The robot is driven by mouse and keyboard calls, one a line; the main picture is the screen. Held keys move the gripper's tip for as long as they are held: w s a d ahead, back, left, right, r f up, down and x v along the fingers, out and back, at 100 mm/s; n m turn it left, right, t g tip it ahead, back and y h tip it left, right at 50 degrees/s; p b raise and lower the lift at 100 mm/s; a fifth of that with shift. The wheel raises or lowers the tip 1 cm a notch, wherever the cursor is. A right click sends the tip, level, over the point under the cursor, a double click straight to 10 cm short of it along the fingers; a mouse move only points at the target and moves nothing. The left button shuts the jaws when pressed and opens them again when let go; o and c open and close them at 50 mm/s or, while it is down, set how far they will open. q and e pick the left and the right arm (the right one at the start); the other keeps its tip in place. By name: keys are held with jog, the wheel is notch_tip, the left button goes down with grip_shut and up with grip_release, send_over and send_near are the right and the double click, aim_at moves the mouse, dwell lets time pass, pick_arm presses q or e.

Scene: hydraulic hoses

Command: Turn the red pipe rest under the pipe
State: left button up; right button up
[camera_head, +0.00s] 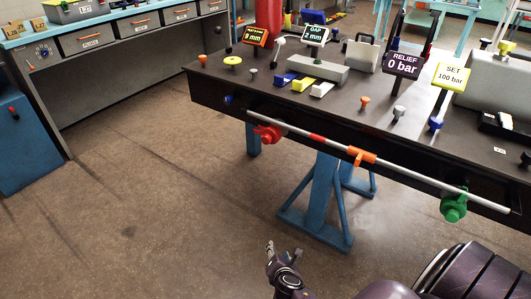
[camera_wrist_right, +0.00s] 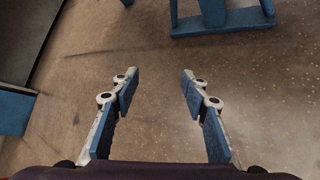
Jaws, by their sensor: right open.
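The red pipe rest (camera_head: 268,134) is on the front side of the dark workbench in the head view, under the left end of the long grey pipe (camera_head: 400,173). The pipe slopes down to the right along the bench front. My right gripper (camera_head: 284,251) is low in front of the bench, below the pipe and well apart from the red rest. In the wrist view my right gripper (camera_wrist_right: 159,75) is open, with nothing between its fingers but floor behind. My left gripper is not in view.
A green pipe rest (camera_head: 453,208) is under the pipe's right end, and an orange fitting (camera_head: 361,156) is on its middle. Blue trestle legs (camera_head: 322,195) stand under the bench. Relief (camera_head: 403,64) and set displays (camera_head: 450,76) stand on top. The floor at left is clear.

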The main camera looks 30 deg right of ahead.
jog(key=w+d+r+n+t+h+b, duration=0.2)
jog(key=w+d+r+n+t+b, duration=0.15)
jog(key=w+r+n, duration=0.5)
pick_arm(q)
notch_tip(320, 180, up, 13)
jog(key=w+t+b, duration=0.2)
jog(key=b, duration=0.3)
pick_arm(e)
jog(key=n+t+h, duration=0.4)
jog(key=n+t, duration=0.2)
jog(key=n, duration=0.7)
send_near(267, 143)
jog(key=w+d, duration=0.2)
jog(key=w, duration=0.1)
jog(key=x, duration=0.3)
jog(key=r+b+x, duration=0.1)
jog(key=x, duration=0.3)
jog(key=shift+w+r, duration=0.1)
jog(key=shift+r, duration=0.05)
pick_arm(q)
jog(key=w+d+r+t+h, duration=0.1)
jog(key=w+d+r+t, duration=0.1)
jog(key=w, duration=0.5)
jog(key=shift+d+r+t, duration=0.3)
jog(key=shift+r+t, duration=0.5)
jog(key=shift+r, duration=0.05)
pick_arm(e)
jog(key=shift+w+d+r, duration=0.1)
jog(key=shift+w, duration=0.1)
grip_shut()
